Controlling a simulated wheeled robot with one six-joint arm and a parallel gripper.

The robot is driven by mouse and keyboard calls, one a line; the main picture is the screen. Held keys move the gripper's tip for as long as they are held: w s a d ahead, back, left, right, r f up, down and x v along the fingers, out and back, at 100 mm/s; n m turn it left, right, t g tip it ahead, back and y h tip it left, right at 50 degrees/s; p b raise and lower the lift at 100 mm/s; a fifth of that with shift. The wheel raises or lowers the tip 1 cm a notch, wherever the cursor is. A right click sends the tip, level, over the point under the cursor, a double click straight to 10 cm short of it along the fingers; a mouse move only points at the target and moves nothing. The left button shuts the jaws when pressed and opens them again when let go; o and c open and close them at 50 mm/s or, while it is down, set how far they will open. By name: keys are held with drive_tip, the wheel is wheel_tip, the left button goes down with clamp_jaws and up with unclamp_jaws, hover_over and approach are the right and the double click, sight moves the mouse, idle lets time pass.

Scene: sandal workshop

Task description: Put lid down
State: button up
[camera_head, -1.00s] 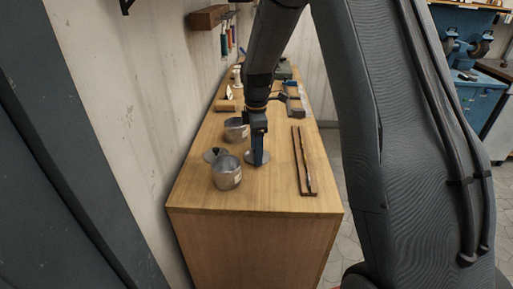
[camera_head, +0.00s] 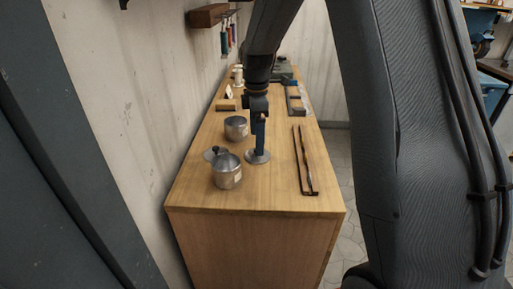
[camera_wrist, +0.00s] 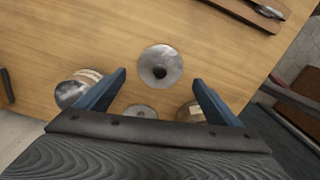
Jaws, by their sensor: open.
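A round metal lid (camera_head: 257,157) with a dark knob lies flat on the wooden workbench (camera_head: 265,193). In the wrist view the same lid (camera_wrist: 160,56) shows whole, just beyond my fingertips. My gripper (camera_head: 259,150) is above the lid, pointing down. In the wrist view its two blue fingers (camera_wrist: 160,75) are spread apart with nothing held between them. Another metal pot (camera_head: 236,130) stands farther back on the bench.
A dark, narrow rod-like frame (camera_head: 303,165) lies along the bench's right side. A wooden block (camera_head: 225,104) and a grey tray (camera_head: 297,101) are farther back. The wall borders the left side. The bench's front strip is clear.

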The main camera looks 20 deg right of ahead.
wheel_tip(320, 180, up, 7)
drive_tip(key=b, duration=0.2)
drive_tip(key=s+f+m, duration=0.2)
drive_tip(key=s+m, duration=0.1)
drive_tip(key=s, duration=0.1)
drive_tip(key=s+f+m, duration=0.1)
drive_tip(key=s+m, duration=0.2)
drive_tip(key=s, duration=0.1)
drive_tip(key=s+f+m, duration=0.2)
drive_tip(key=s, duration=0.2)
drive_tip(key=shift+s+f+m, duration=0.35)
drive_tip(key=shift+s+m, duration=0.05)
drive_tip(key=s+f+m, duration=0.1)
drive_tip(key=s+m, duration=0.1)
drive_tip(key=s, duration=0.2)
drive_tip(key=s+f+m, duration=0.2)
drive_tip(key=s+m, duration=0.1)
drive_tip(key=s, duration=0.1)
drive_tip(key=s+f+m, duration=0.2)
drive_tip(key=s, duration=0.2)
drive_tip(key=shift+s+d+m+t, duration=0.1)
drive_tip(key=shift+s+m+t, duration=0.1)
drive_tip(key=shift+m+t, duration=0.2)
